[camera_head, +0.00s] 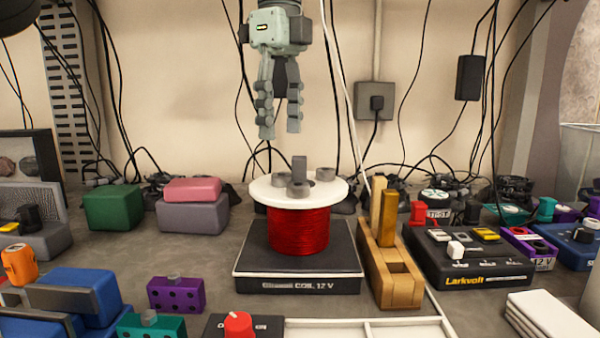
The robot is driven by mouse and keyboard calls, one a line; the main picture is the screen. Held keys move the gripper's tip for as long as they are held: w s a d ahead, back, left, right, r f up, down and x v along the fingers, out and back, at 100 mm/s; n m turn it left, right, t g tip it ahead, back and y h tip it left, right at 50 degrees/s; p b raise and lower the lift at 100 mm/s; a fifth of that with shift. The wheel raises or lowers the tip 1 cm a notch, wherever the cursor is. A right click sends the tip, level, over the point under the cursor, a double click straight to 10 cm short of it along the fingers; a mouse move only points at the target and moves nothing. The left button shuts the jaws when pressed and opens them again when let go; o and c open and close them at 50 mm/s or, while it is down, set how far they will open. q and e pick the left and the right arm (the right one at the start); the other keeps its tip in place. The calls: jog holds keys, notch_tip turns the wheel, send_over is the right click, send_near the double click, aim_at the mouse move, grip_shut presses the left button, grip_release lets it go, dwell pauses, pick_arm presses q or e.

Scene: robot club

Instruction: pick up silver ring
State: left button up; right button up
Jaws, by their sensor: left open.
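A red wire coil (298,230) with a white round top (335,189) stands on a black base labelled as a 12 V coil. Several small grey metal pieces lie on the white top around a short upright grey post (299,166). They include a ring-like piece at the right (325,174), one at the left (279,180) and one at the front (298,190). I cannot tell which is the silver ring. My left gripper (281,130) hangs above the coil, fingers down, open and empty, apart from the pieces. My right gripper is not in view.
A wooden block holder (390,277) with upright wooden pieces stands close right of the coil. Pink and grey blocks (192,215) and a green block (113,208) stand left. Cables hang along the back wall.

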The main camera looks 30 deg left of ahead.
aim_at(282, 174)
pick_arm(q)
jog(key=f, duration=0.7)
jog(key=shift+s+f, duration=0.15)
jog(key=shift+s, duration=0.05)
jog(key=shift+d+f, duration=0.1)
grip_shut()
